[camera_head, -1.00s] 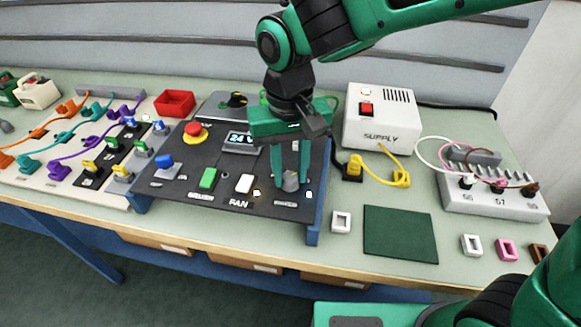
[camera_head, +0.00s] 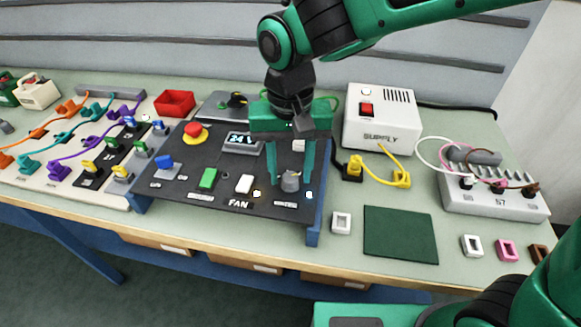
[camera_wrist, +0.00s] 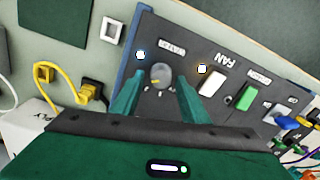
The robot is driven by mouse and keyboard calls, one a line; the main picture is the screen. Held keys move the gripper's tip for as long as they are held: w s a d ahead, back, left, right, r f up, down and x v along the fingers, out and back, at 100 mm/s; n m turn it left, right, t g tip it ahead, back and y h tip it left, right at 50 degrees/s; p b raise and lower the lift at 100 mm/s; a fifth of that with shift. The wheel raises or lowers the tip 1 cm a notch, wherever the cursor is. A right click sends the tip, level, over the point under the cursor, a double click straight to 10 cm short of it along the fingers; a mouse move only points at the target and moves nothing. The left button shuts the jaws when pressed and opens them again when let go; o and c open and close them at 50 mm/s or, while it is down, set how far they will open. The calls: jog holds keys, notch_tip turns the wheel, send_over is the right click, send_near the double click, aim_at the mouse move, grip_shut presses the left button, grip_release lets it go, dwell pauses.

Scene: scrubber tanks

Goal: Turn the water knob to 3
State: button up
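The water knob (camera_head: 290,181) is a small grey round knob at the front right of the black control panel (camera_head: 220,196). It also shows in the wrist view (camera_wrist: 160,75). My gripper (camera_head: 291,186) points down over it, with one green finger on each side. The fingers are open, with a visible gap between each finger and the knob. In the wrist view the fingertips (camera_wrist: 160,76) flank the knob.
Left of the knob are a white FAN switch (camera_head: 244,184), a green switch (camera_head: 208,178), a blue knob (camera_head: 165,162) and a red button (camera_head: 195,132). A display (camera_head: 241,142) is behind. The white supply box (camera_head: 382,118) and a yellow cable (camera_head: 390,172) are right of my gripper.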

aim_at(291, 174)
jog(key=shift+s, duration=0.1)
notch_tip(291, 174, up, 11)
jog(key=shift+f, duration=0.15)
dwell(0.6)
jog(key=w+d+f+m, duration=0.2)
jog(key=d, duration=1)
jog(key=w+d+f+m, duration=0.1)
jog(key=d, duration=1)
jog(key=s+d+f+m, duration=0.2)
jog(key=s+d+f, duration=0.1)
jog(key=s+d, duration=0.4)
jog(key=s+d+f+m, duration=0.2)
jog(key=s+d+f, duration=0.2)
jog(key=d, duration=0.9)
jog(key=s, duration=0.3)
jog(key=shift+s+m, duration=0.3)
jog(key=shift+s, duration=0.1)
